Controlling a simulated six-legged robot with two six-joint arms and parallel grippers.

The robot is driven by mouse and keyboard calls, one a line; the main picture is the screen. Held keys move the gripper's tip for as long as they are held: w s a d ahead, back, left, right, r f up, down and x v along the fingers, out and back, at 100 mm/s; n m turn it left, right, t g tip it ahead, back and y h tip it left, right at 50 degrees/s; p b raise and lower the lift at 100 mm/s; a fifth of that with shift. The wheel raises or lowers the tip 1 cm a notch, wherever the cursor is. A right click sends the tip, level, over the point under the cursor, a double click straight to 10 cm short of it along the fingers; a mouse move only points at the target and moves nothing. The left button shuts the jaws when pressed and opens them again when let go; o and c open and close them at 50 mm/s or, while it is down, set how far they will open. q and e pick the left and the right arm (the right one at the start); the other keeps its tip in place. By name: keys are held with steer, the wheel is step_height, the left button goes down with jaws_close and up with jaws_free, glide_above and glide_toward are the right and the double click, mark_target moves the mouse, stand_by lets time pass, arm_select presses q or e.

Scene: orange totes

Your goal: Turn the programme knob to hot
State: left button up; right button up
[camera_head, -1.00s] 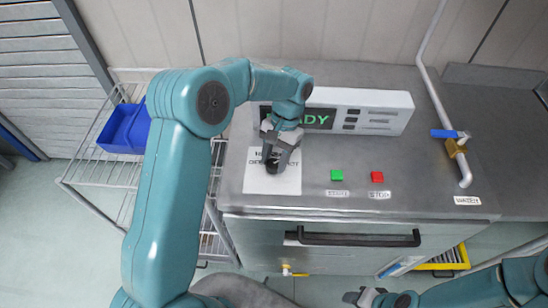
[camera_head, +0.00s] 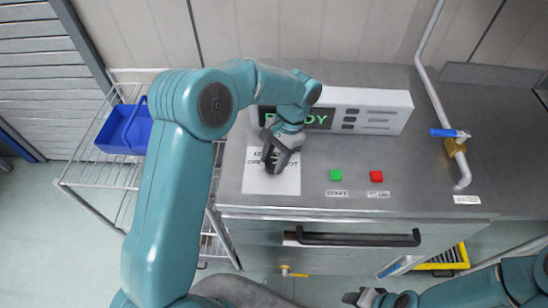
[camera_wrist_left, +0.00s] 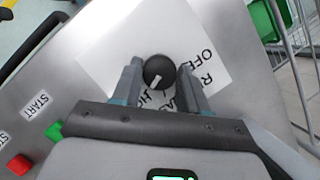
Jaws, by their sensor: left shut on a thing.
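The programme knob (camera_wrist_left: 160,71) is a round black knob with a white pointer mark. It sits on a white label sheet (camera_head: 260,184) on the steel machine top. My left gripper (camera_head: 274,158) reaches down over the sheet and hides most of the knob in the head view. In the left wrist view its two fingers (camera_wrist_left: 161,86) are shut on the knob, one on each side. The pointer mark faces the lower left there, towards the gripper's side, near the partly hidden "HO" lettering. My right gripper (camera_head: 361,298) is low at the right, clear of the machine; its jaws are unclear.
A green button (camera_head: 336,175) and a red button (camera_head: 376,176) lie right of the sheet. A display box (camera_head: 372,110) stands behind. A dark handle (camera_head: 358,238) runs along the front. A blue basket (camera_head: 125,130) sits on the left rack; a blue-handled valve (camera_head: 449,133) is right.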

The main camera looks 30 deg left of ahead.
arm_select(q)
steer(key=o, duration=1)
steer(key=v, duration=1.6)
steer(key=shift+r+p, duration=0.15)
steer(key=shift+p, duration=0.25)
